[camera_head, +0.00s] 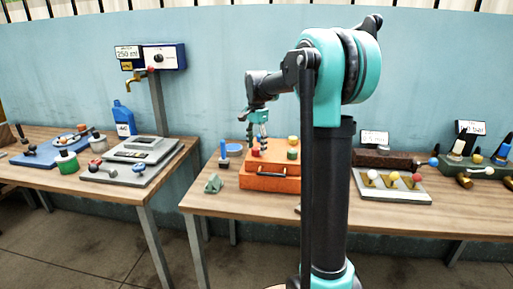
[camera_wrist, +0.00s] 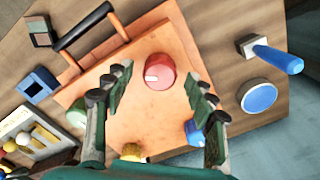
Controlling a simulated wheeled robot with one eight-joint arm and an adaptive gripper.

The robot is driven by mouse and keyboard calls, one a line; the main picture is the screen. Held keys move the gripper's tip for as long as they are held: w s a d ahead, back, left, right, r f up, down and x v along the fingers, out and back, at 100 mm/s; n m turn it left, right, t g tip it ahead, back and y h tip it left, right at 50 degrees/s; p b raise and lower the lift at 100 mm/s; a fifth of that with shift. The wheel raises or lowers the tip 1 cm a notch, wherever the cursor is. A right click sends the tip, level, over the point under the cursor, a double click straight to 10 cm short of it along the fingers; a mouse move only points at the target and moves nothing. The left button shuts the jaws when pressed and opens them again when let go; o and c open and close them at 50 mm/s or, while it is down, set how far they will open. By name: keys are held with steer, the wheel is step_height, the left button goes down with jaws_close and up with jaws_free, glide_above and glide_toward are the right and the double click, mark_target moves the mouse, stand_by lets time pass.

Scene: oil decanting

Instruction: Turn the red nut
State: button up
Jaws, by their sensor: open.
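The red nut (camera_wrist: 159,72) is a round red knob with a white mark, on the top of an orange box (camera_wrist: 140,124) in the wrist view. In the head view it is small on the orange box (camera_head: 270,183), at the left of its top. My gripper (camera_wrist: 160,82) is open, with one finger on each side of the red nut in the picture. I cannot tell whether the fingers touch it. In the head view my gripper (camera_head: 258,143) points down above the red nut (camera_head: 256,152).
A green knob (camera_wrist: 77,113), a yellow knob (camera_wrist: 132,152) and a blue knob (camera_wrist: 195,132) are also on the box. A blue-handled tool (camera_wrist: 275,56) and a blue disc (camera_wrist: 258,95) lie beside it. A board with coloured balls (camera_head: 390,188) stands right on the table.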

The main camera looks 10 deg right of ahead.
mark_target(257, 148)
step_height(257, 148, up, 11)
steer(key=shift+r, duration=0.15)
stand_by(0.4)
